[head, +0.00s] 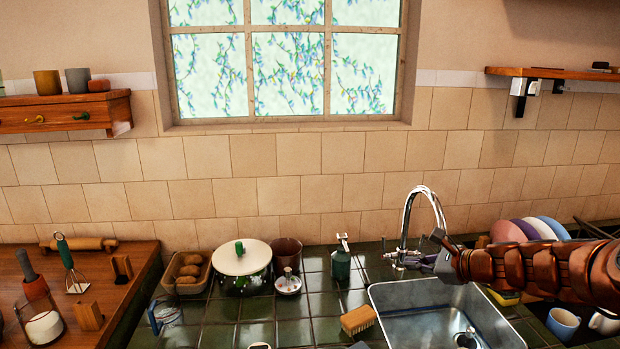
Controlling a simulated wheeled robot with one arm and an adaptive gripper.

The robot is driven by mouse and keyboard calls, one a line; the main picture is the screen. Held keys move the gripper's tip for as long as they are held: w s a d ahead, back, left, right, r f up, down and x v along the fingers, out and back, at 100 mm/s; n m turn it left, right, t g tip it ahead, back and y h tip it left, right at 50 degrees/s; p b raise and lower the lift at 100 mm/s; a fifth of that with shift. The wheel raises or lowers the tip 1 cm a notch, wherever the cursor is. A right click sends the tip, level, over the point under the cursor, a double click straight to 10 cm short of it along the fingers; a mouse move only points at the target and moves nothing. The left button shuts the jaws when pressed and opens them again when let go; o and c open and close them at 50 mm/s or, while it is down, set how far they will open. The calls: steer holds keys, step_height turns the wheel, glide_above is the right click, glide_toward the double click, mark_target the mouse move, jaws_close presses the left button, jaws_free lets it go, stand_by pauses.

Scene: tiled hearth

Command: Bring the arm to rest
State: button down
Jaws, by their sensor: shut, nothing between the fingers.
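My arm reaches in from the right edge of the head view, a copper-coloured segmented arm held roughly level. My gripper (432,262) is at its left end, shut and empty. It is in front of the tap (412,225) and above the back of the sink (385,296) in the picture. I cannot tell whether it touches the tap. The arm hides part of the counter and dish area behind it.
Plates (530,229) stand in a rack behind the arm, with a blue mug (563,322) below it. A green soap bottle (341,262), brush (358,319), lidded pot (241,262) and bread basket (186,272) are on the green tiles. A shelf (555,73) hangs upper right.

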steer(key=s+a+f+n+g, duration=0.1)
steer(key=s+a+n+g, duration=0.3)
steer(key=s+a+n, duration=0.5)
steer(key=s+a+n+g, duration=0.35)
steer(key=s+a, duration=0.35)
steer(key=s, duration=0.4)
steer(key=s+d+f+n+g+h, duration=0.2)
steer(key=s+d+n+h, duration=0.2)
steer(key=s, duration=0.8)
steer(key=s+d+f+n+g+h, duration=0.2)
steer(key=s+d+f+n+h, duration=0.1)
steer(key=s, duration=0.8)
steer(key=d+n+h, duration=0.1)
steer(key=d+n, duration=0.1)
steer(key=shift+s+d+n, duration=0.3)
steer(key=shift+s+n, duration=0.05)
steer(key=shift+s, duration=0.05)
steer(key=shift+f, duration=0.1)
